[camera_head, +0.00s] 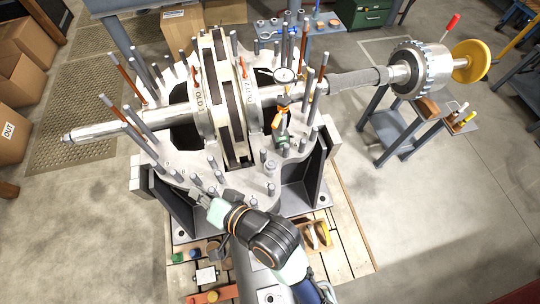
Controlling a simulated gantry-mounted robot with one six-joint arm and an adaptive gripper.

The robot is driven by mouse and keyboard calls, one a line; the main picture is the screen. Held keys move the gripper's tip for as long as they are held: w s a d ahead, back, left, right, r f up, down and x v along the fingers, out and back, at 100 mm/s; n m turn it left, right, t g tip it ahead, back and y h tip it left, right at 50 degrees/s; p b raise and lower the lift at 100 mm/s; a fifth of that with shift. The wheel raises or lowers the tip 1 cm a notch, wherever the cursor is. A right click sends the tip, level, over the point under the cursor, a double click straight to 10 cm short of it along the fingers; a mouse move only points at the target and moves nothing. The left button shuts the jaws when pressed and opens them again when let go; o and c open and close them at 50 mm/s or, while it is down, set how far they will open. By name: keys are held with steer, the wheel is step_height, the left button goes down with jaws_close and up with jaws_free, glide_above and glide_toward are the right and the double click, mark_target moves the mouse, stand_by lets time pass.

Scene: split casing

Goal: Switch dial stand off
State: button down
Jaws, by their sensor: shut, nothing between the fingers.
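The dial stand is on the right of the split casing's flange in the head view. Its round white dial gauge (285,76) sits at the top of a thin arm. Its orange and green base (281,137) stands on the flange among the studs. The state of its switch is too small to tell. My gripper (200,194) is shut and empty over the front left part of the casing flange (209,177). It is apart from the dial stand, to its lower left.
Several upright studs (146,132) ring the flange. A shaft (350,80) with a rotor crosses the casing. A wooden pallet (355,235) lies below with small parts. A workbench (395,125) stands at right. Open floor (450,220) lies at lower right.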

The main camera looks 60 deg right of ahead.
mark_target(291, 136)
steer(key=s+d+f+m+h, duration=0.3)
steer(key=s+d+f+m, duration=0.2)
steer(key=m, duration=0.6)
steer(key=s+d+f+m+g+h+b, duration=0.1)
steer(key=s+d+f+m+h, duration=0.3)
steer(key=d+m, duration=0.6)
steer(key=s+d+f+m+g+h, duration=0.1)
steer(key=s+d+f+m+h, duration=0.3)
steer(key=s+d+f+m, duration=0.4)
steer(key=s+m, duration=0.2)
steer(key=m, duration=0.1)
steer(key=shift+d+m, duration=0.2)
steer(key=shift+m, duration=0.1)
steer(key=b+x, duration=0.1)
steer(key=x, duration=0.8)
steer(key=shift+w+d+f, duration=0.1)
steer(key=shift+f, duration=0.1)
steer(key=shift+w+d+r+p, duration=0.6)
steer(key=shift+w+d+r, duration=0.5)
steer(key=shift+w+d, duration=0.3)
